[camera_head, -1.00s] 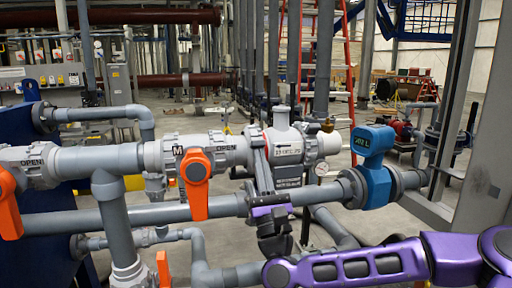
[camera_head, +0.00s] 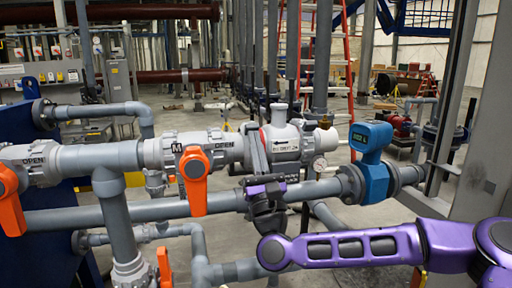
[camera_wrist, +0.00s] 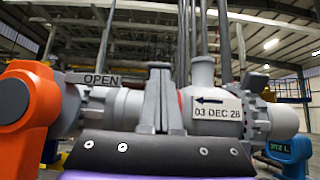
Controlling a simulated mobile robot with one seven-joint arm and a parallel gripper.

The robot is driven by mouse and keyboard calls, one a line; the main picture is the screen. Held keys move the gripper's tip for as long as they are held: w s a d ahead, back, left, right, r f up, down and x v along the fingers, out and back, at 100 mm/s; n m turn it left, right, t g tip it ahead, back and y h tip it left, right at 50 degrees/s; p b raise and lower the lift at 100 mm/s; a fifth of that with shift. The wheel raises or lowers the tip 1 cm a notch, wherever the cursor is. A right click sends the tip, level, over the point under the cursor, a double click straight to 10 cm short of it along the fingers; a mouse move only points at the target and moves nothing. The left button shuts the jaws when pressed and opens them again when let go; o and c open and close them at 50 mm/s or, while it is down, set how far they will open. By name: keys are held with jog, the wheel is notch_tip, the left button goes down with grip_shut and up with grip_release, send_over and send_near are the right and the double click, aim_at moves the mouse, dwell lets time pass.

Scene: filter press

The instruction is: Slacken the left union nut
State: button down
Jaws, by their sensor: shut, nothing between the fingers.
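A grey plastic valve body (camera_head: 287,143) with a capped top sits in the upper pipe line; in the wrist view it carries a tag (camera_wrist: 216,113) reading "03 DEC 28". The left union nut (camera_head: 248,146) is at its left end, partly hidden behind my fingers. In the wrist view, the closed fingers (camera_wrist: 157,72) stand upright before the joint. I cannot tell whether they touch it.
An orange-handled ball valve (camera_head: 195,165) marked OPEN is just left, with another orange handle (camera_head: 10,200) farther left. A lower grey pipe (camera_head: 150,211) runs behind my wrist to a blue flow meter (camera_head: 373,160). A pressure gauge (camera_head: 319,163) hangs right of the valve body.

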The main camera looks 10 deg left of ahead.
notch_tip(320, 180, up, 2)
jog(key=shift+r, duration=0.15)
jog(key=s+d+f+b, duration=0.1)
jog(key=s+f+b, duration=0.3)
jog(key=f+b, duration=0.2)
jog(key=shift+d+f, duration=0.3)
jog(key=shift+f, duration=0.7)
